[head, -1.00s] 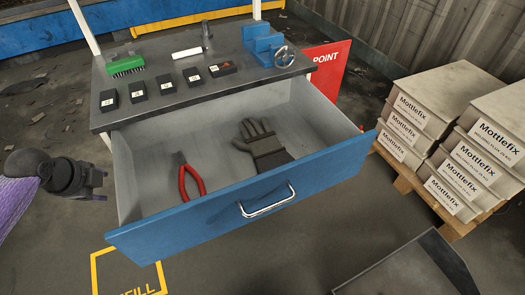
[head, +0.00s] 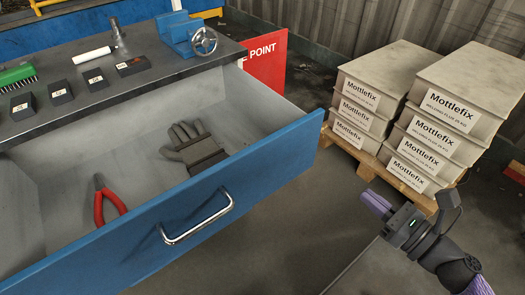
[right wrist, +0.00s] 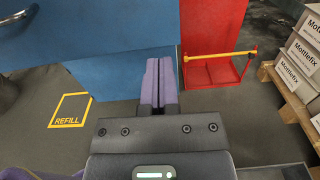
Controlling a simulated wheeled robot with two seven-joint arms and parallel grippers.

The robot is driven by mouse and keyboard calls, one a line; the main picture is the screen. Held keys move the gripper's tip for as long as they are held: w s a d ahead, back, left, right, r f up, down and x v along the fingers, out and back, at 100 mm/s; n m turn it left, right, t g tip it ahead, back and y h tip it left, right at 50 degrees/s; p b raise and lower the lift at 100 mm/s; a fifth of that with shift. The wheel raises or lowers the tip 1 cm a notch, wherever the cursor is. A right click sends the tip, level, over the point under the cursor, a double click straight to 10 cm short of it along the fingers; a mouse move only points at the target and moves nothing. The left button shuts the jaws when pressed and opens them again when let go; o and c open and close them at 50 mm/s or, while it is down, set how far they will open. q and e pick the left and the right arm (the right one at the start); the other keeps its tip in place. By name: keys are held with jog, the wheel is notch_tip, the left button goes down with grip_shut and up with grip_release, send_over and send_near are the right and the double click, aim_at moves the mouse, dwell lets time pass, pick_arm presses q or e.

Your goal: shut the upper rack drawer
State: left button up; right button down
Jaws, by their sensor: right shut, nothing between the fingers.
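The upper rack drawer is pulled out below the dark worktop; its blue front (head: 258,187) has a silver bar handle (head: 200,218). Inside lie a grey glove (head: 193,148) and red-handled pliers (head: 107,202). My right gripper (head: 376,203) is to the right of the drawer front and apart from it, with purple fingers shut and empty. In the right wrist view the shut fingers (right wrist: 158,85) point toward a blue panel (right wrist: 120,75), and part of a handle (right wrist: 18,18) shows at the upper left. My left gripper is out of view.
The worktop (head: 110,88) holds a blue vise (head: 185,35), a green brush (head: 18,75) and several dark blocks. Stacks of Mottlefix boxes (head: 440,120) stand on a wooden pallet (head: 405,184) at the right.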

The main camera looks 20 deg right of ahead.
aim_at(308, 148)
pick_arm(q)
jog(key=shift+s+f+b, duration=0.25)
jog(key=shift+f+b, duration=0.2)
jog(key=shift+b, duration=0.05)
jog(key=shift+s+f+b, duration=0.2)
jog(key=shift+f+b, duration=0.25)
pick_arm(e)
jog(key=x, duration=1.4)
jog(key=shift+a+r, duration=0.1)
jog(key=shift+w, duration=0.1)
